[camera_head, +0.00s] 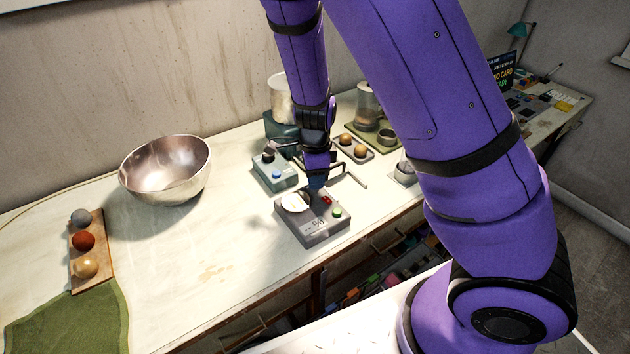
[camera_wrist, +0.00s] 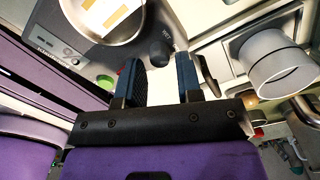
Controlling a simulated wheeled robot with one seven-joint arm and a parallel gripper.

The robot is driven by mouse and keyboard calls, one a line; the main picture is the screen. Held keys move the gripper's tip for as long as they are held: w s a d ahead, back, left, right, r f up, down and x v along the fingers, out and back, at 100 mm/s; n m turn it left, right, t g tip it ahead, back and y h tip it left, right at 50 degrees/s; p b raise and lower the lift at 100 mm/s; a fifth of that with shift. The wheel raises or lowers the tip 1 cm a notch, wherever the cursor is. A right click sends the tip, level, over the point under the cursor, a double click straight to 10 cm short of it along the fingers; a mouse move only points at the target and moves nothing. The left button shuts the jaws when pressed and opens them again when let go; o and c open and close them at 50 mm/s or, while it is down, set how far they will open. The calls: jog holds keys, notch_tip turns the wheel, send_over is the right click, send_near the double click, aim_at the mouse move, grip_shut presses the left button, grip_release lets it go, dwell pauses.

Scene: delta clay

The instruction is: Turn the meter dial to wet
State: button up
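My gripper (camera_head: 312,190) is lowered over the meter's top from behind. In the wrist view the two dark blue fingers (camera_wrist: 160,76) stand apart. The meter's black dial knob (camera_wrist: 160,52) shows in the gap between the fingertips, with small lettering beside it. I cannot tell whether the fingers touch the knob or which mark it points to.
A teal box (camera_head: 274,172) with a blue button stands just behind the meter. A metal bowl (camera_head: 165,170) and a wooden tray (camera_head: 88,250) with several balls stand at the left. A tray (camera_head: 352,149) with balls lies behind. The table's middle is clear.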

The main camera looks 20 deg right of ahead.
jog(key=shift+f, duration=0.95)
grip_shut()
